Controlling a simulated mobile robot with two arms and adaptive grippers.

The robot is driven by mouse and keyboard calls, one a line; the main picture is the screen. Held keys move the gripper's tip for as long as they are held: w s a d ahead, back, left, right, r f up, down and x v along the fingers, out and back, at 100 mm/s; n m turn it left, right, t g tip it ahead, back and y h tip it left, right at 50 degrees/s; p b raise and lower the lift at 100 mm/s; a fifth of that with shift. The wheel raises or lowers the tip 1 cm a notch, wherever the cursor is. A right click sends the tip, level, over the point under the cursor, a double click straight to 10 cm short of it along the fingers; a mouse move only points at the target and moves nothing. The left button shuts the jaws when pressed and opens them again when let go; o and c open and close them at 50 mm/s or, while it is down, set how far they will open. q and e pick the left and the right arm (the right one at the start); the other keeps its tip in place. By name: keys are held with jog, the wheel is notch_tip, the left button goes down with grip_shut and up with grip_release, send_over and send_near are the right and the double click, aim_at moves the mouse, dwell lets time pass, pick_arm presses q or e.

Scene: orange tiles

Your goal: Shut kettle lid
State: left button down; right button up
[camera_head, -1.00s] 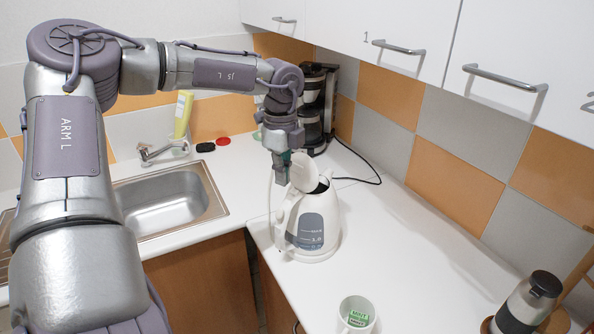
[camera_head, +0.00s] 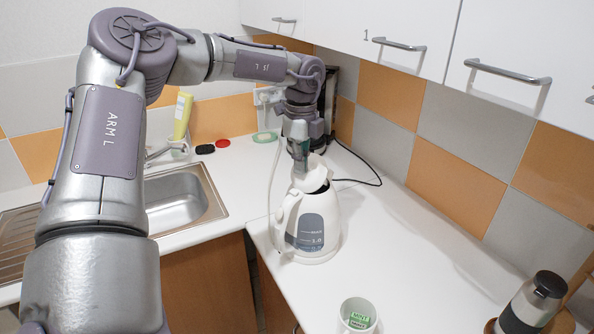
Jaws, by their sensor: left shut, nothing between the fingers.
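The white kettle (camera_head: 312,225) stands upright on the white counter, its handle toward the left. Its lid (camera_head: 311,174) is at the top, still tilted up, with a dark gap showing on its right side. My left gripper (camera_head: 299,172) is shut with nothing held and points down right at the lid, on its upper left side. It looks to be touching the lid, but its fingertips are partly hard to make out. My right gripper is not in view.
A silver and black flask (camera_head: 530,304) stands at the right. A steel sink (camera_head: 185,200) is at the left. A coffee maker behind my arm is mostly hidden. The counter right of the kettle is clear.

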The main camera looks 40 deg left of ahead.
aim_at(310, 160)
pick_arm(q)
jog(key=shift+w, duration=1.55)
jog(key=shift+f, duration=0.1)
jog(key=shift+w+f, duration=0.85)
jog(key=shift+w, duration=0.25)
jog(key=shift+f+b, duration=0.15)
jog(key=shift+b, duration=0.25)
jog(key=shift+f, duration=0.2)
jog(key=shift+r, duration=0.2)
jog(key=shift+r+p, duration=2)
jog(key=shift+r, duration=1.95)
